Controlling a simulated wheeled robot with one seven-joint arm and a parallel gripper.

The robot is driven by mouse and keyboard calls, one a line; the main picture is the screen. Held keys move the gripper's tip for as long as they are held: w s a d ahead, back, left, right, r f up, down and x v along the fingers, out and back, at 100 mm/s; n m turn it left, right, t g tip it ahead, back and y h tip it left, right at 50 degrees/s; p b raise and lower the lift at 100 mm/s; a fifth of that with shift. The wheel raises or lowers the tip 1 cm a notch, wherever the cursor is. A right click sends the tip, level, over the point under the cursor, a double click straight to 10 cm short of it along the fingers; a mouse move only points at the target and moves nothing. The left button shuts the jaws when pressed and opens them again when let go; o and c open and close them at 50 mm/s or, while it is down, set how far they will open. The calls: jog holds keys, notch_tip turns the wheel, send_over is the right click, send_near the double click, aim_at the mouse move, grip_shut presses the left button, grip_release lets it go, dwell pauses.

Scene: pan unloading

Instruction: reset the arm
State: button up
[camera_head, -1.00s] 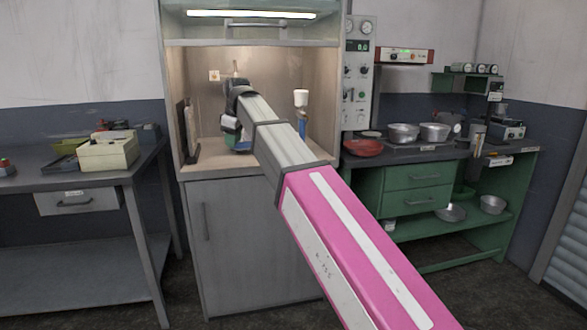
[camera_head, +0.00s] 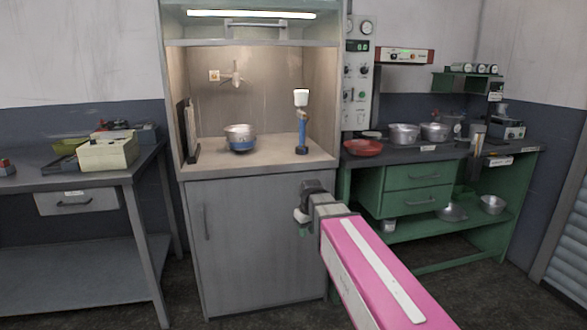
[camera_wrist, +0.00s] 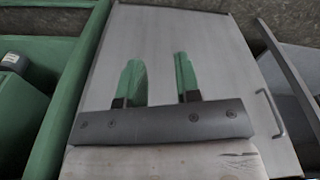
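My arm, with its pink link, reaches in from the lower right of the head view. My gripper (camera_head: 304,228) is in front of the grey cabinet, below its worktop and outside the hood. In the wrist view my gripper (camera_wrist: 160,80) shows two green fingers standing apart with nothing between them. Behind them is the plain grey cabinet door (camera_wrist: 205,50). A metal pan (camera_head: 240,132) sits on a blue base (camera_head: 242,147) inside the hood, clear of my gripper.
A blue stand with a white top (camera_head: 301,112) stands right of the pan in the hood. A green bench (camera_head: 440,235) with pans and a red dish (camera_head: 362,148) is on the right. A grey table (camera_head: 70,175) with boxes is on the left.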

jog(key=s+d+f+m+g, duration=0.1)
jog(key=s+d+f+m, duration=0.5)
jog(key=s+d+f, duration=0.7)
notch_tip(320, 180, down, 2)
jog(key=shift+s+d+f+h, duration=0.25)
jog(key=shift+d+h, duration=0.05)
jog(key=shift+d, duration=0.2)
